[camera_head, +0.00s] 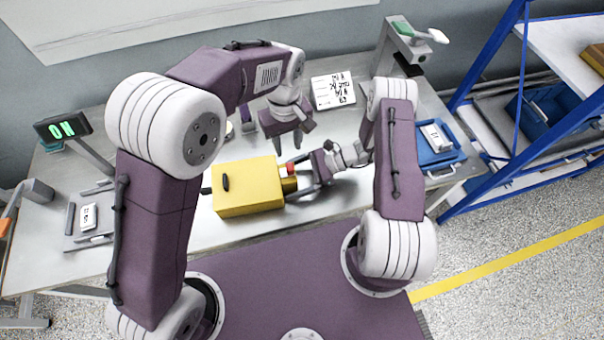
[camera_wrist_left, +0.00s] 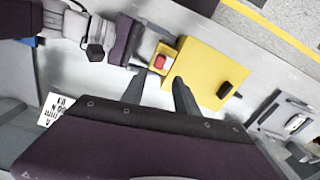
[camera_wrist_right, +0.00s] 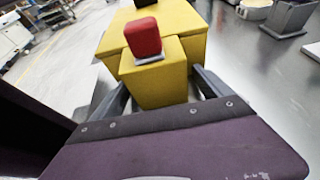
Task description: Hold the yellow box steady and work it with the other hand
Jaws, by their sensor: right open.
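The yellow box (camera_head: 243,192) lies on the grey table with a black part (camera_head: 226,183) on top. A smaller yellow block (camera_wrist_right: 158,86) sticks out from its end and carries a red button (camera_wrist_right: 143,38). The red button also shows in the left wrist view (camera_wrist_left: 160,62). My right gripper (camera_head: 290,184) is open at that end, with its fingers on either side of the smaller block. I cannot tell whether they touch it. My left gripper (camera_head: 288,140) is open and empty, pointing down above the table behind the box, apart from it.
A green-lit display (camera_head: 63,128) stands on a post at the left. A blue tray (camera_head: 436,160) holds a white item at the right. A white card (camera_head: 333,91) lies at the back. A blue shelf rack (camera_head: 490,60) stands beyond the table's right side.

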